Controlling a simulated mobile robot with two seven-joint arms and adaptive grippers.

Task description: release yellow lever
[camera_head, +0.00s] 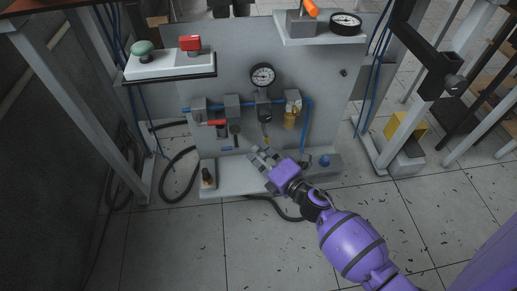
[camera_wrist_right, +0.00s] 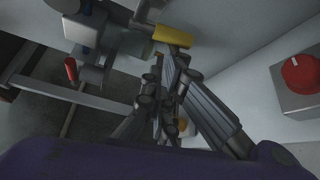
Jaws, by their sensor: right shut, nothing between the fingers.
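A small yellow lever (camera_head: 267,143) shows on the grey panel, below the round gauge and the dark unit under it. In the right wrist view the yellow lever (camera_wrist_right: 173,36) is a short bar just beyond the fingers. My right gripper (camera_head: 262,157), on its purple arm, is in front of the panel, just below the lever. Its fingers (camera_wrist_right: 163,75) are shut with nothing between them. I cannot tell whether the fingertips touch the lever. My left gripper is out of view.
A red handle (camera_head: 216,123) and a brass-coloured bowl (camera_head: 291,117) flank the lever. A pressure gauge (camera_head: 262,75) is above. A blue knob (camera_head: 324,160) sits right of my gripper. A green button (camera_head: 142,47) and red switch (camera_head: 190,43) are on the upper left shelf.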

